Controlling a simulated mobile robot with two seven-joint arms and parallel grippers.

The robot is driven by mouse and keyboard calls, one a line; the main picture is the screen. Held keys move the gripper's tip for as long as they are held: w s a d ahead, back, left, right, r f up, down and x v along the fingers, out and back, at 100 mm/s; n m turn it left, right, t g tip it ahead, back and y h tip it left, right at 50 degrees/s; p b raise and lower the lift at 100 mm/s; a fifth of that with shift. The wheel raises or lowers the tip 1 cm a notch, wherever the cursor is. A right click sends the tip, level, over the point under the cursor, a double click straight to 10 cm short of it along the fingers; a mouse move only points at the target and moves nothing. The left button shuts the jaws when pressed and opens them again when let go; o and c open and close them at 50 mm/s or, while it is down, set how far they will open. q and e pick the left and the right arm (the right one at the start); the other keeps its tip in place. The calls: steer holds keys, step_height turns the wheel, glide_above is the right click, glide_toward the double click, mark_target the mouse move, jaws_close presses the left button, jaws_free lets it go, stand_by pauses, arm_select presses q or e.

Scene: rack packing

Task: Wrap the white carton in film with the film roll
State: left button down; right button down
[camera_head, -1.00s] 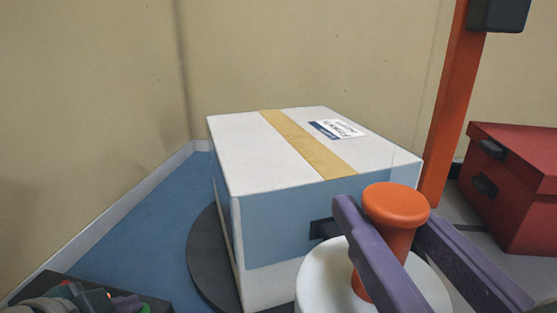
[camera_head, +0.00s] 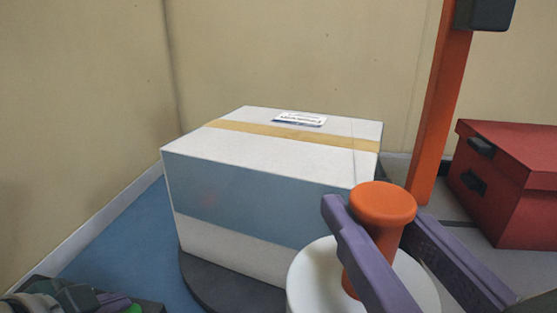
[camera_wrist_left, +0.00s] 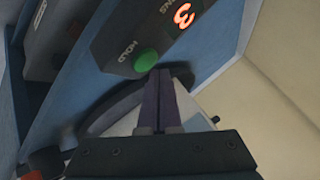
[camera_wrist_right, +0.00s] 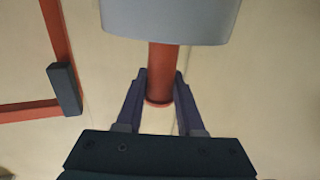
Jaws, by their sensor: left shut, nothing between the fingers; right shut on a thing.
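The white carton (camera_head: 225,240) with a tan tape strip sits on a dark round turntable (camera_head: 215,293). The film roll (camera_head: 312,275) is white with an orange handle (camera_head: 384,203), upright near the carton's front right. My right gripper (camera_head: 345,250) is shut on the handle, also seen in the right wrist view (camera_wrist_right: 160,85). My left gripper (camera_wrist_left: 157,75) is shut and empty, its tips beside the green HOLD button (camera_wrist_left: 146,61) on a panel showing a red 3 (camera_wrist_left: 181,16).
An orange-red post (camera_head: 437,125) stands behind the film roll. A red box (camera_head: 515,185) is at the right. Beige walls close off the back and left. Blue floor (camera_head: 115,240) is clear left of the carton.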

steer(key=shift+r, duration=0.1)
arm_select(q)
steer(key=shift+r, duration=2.55)
stand_by(0.4)
